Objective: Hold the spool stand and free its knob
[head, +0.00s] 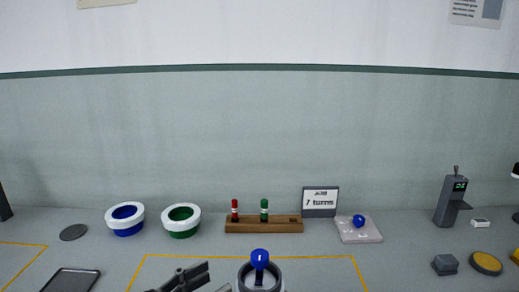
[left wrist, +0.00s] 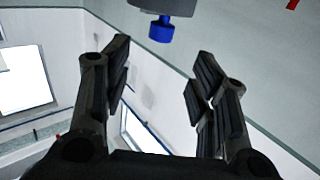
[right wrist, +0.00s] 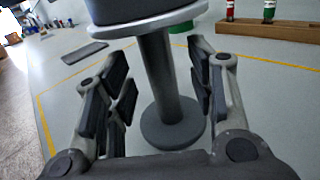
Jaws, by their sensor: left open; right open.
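The spool stand shows at the bottom centre of the head view, with a blue knob (head: 260,257) above its grey ring (head: 245,277). In the right wrist view, its grey column (right wrist: 158,75) rises from a round base (right wrist: 173,128) to a pale flange. My right gripper (right wrist: 158,65) is open, with a finger on either side of the column; I cannot tell whether they touch it. My left gripper (left wrist: 160,62) is open and empty. The blue knob (left wrist: 161,31) shows beyond its fingertips, apart from them. The left gripper (head: 190,278) is partly cut off in the head view.
A dark device (head: 449,203) stands right. Yellow lines mark the table around the stand.

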